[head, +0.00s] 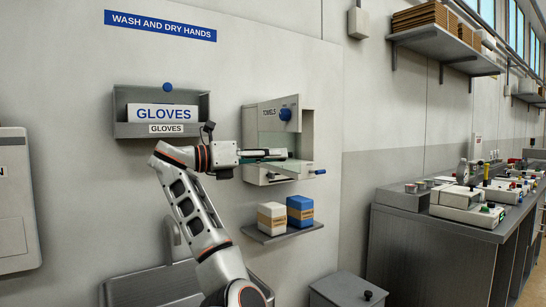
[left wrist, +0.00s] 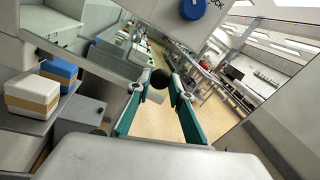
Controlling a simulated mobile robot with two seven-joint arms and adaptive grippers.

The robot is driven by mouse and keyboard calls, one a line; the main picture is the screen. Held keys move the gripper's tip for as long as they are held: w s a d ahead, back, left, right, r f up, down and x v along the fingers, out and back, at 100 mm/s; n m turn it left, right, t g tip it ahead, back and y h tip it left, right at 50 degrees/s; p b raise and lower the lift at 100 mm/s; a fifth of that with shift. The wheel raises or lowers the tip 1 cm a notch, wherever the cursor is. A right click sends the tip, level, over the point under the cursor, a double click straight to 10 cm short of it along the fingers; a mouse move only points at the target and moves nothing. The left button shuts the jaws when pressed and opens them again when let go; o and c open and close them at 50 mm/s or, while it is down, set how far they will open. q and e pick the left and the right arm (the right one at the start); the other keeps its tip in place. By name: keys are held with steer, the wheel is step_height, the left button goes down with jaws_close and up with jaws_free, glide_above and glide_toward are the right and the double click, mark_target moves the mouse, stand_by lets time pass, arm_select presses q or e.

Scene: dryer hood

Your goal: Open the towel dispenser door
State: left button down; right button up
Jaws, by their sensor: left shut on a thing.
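The towel dispenser (head: 252,128) is a light grey wall box marked TOWELS, with a blue knob (head: 286,114) on its upper front. That blue knob also shows at the top of the left wrist view (left wrist: 192,8). A clear greenish door panel (head: 292,167) shows at its front; its exact angle is hard to tell. My left gripper (head: 284,154) is at the front of the dispenser. In the left wrist view its green-padded fingers (left wrist: 158,90) are shut on a round black knob (left wrist: 160,78). My arm and fingers hide part of the door. My right gripper is out of view.
A glove box (head: 163,112) in a grey holder hangs to the left. A shelf (head: 284,234) below the dispenser carries a tan-and-white box (head: 271,218) and a blue one (head: 300,211). A lidded grey bin (head: 345,290) stands lower right. A cluttered counter (head: 430,240) is farther right.

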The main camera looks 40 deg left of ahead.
arm_select(q)
steer(key=c, duration=1.8)
jaws_free()
steer(key=shift+s+a, duration=0.1)
steer(key=v, duration=1.1)
steer(key=shift+s+a, duration=0.15)
steer(key=shift+s, duration=0.2)
